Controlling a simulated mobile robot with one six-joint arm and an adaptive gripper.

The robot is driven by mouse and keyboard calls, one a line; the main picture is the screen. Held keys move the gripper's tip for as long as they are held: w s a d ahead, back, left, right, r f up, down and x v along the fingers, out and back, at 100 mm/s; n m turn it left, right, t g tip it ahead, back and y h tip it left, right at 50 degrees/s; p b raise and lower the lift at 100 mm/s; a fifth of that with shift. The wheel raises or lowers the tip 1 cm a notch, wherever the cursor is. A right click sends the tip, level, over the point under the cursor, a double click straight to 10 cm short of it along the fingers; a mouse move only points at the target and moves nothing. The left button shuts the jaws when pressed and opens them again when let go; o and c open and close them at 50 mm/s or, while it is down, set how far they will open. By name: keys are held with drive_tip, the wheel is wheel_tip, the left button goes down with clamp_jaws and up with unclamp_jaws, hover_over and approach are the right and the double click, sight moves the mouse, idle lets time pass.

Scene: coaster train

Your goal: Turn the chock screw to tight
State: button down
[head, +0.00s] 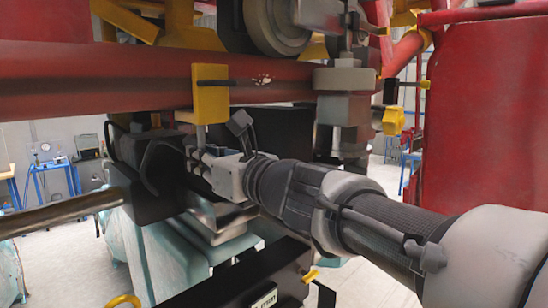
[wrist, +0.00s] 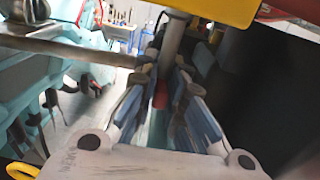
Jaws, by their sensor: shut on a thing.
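A yellow chock block (head: 210,92) sits on the red rail, and a grey chock screw (head: 201,135) comes down out of its underside. In the wrist view the yellow block (wrist: 225,8) is at the top edge, and the grey screw shaft (wrist: 174,42) hangs between the fingers. My gripper (head: 192,160) is below the block, shut on the lower part of the screw. In the wrist view, my gripper (wrist: 163,75) has one finger on each side of the shaft. A small red part (wrist: 161,95) shows between the fingers. The screw's lower end is largely hidden.
The red rail (head: 120,75) runs just above my gripper. A second yellow block (head: 393,121) and a grey bracket (head: 345,108) are to the right. A dark grey bar (head: 65,212) juts in from the left. Teal machinery (head: 165,262) stands below.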

drive_tip(key=shift+n+g+y+p, duration=0.3)
drive_tip(key=shift+g, duration=0.1)
drive_tip(key=n+g+y+p, duration=0.1)
drive_tip(key=n+g+p, duration=0.1)
drive_tip(key=g, duration=0.1)
drive_tip(key=n+g+y+p, duration=0.2)
drive_tip(key=g+p, duration=0.1)
drive_tip(key=shift+w+r+p, duration=0.15)
drive_tip(key=shift+r+p, duration=0.05)
drive_tip(key=shift+p, duration=0.1)
drive_tip(key=n+g+p, duration=0.2)
drive_tip(key=g+p, duration=0.1)
drive_tip(key=n+g+p, duration=0.2)
drive_tip(key=g+p, duration=0.1)
drive_tip(key=shift+r+y, duration=0.1)
drive_tip(key=shift+y, duration=0.2)
drive_tip(key=n+g+p, duration=0.2)
drive_tip(key=shift+g, duration=0.4)
drive_tip(key=n+g, duration=0.1)
drive_tip(key=n+g+h+p, duration=0.1)
drive_tip(key=g, duration=0.1)
drive_tip(key=shift+f+g+h+p, duration=0.3)
drive_tip(key=shift+f, duration=0.05)
drive_tip(key=shift+n+g+h, duration=0.7)
drive_tip(key=shift+n+g, duration=0.3)
drive_tip(key=shift+g, duration=0.4)
